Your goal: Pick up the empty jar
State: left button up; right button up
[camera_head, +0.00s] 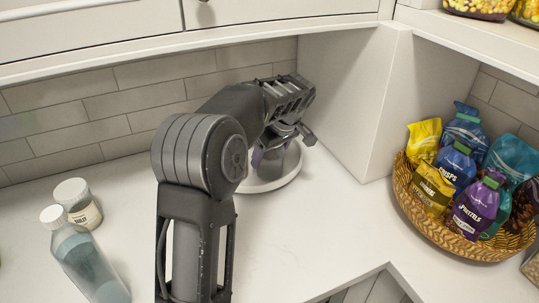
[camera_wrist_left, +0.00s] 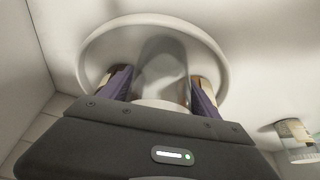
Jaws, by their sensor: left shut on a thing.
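The empty jar (camera_wrist_left: 163,68) is clear and grey with a pale lid. In the left wrist view it stands between the purple finger pads of my left gripper (camera_wrist_left: 160,92), which is shut on it. In the head view my left gripper (camera_head: 278,148) reaches down over a round white tray (camera_head: 289,182) near the corner, and my arm hides most of the jar. The tray's rim also shows around the jar in the left wrist view (camera_wrist_left: 99,38). I cannot tell whether the jar touches the tray. My right gripper is not in view.
A labelled jar (camera_head: 79,204) and a clear bottle with teal contents (camera_head: 88,262) are on the counter at left. A woven basket (camera_head: 458,243) of snack bags is at right. A white upright panel (camera_head: 362,105) stands right of the gripper. Cabinets hang above.

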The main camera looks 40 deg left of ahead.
pick_arm(q)
jog(key=shift+r, duration=0.45)
jog(key=shift+b+v, duration=0.55)
jog(key=shift+v, duration=0.65)
jog(key=s+d+b, duration=0.2)
jog(key=s+d, duration=0.2)
jog(key=d, duration=1.2)
jog(key=shift+d+b, duration=0.3)
jog(key=shift+d, duration=0.05)
jog(key=shift+r, duration=0.15)
